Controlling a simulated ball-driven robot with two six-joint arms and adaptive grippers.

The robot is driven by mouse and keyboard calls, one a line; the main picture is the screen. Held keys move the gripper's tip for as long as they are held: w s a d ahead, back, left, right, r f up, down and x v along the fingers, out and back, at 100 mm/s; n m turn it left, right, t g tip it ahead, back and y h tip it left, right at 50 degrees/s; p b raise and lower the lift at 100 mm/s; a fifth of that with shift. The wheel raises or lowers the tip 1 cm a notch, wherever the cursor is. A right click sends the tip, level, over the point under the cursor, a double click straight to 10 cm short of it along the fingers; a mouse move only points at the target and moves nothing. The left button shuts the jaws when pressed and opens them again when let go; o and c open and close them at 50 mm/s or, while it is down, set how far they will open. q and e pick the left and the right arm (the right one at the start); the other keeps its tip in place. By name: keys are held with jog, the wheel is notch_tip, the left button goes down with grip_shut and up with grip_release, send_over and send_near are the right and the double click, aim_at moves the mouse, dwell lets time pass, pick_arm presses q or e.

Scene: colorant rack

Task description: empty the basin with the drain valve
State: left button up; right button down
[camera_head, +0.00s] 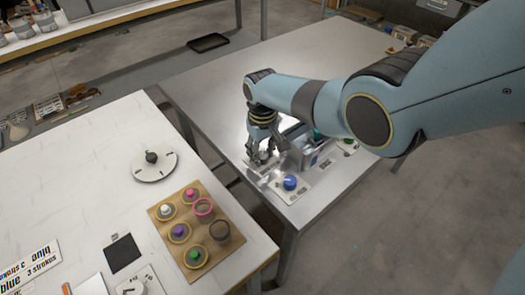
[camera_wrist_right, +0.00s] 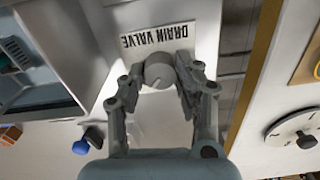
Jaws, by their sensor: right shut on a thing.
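The drain valve (camera_wrist_right: 158,70) is a round grey knob with a pale pointer line, beside a white label reading DRAIN VALVE (camera_wrist_right: 155,36) in the right wrist view. My right gripper (camera_wrist_right: 157,78) has its fingers on both sides of the knob and is shut on it. In the head view my right gripper (camera_head: 262,157) reaches down at the left side of the metal table, and hides the knob. The basin (camera_wrist_right: 72,40) is a pale-walled tub at the left of the right wrist view, with bluish content inside. My left gripper is not in view.
A blue knob (camera_head: 290,183) stands on a pale plate near the metal table's front corner. The white table (camera_head: 75,160) at left, across a gap, holds a dial (camera_head: 153,165) and a brown board (camera_head: 168,232) with several colored pots. The metal table's far part is clear.

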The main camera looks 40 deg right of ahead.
aim_at(263, 155)
dwell(0.3)
jog(key=c, duration=0.9)
grip_release()
jog(key=shift+c, duration=0.2)
jog(key=shift+r, duration=0.15)
jog(key=shift+r, duration=0.25)
notch_tip(263, 155, up, 11)
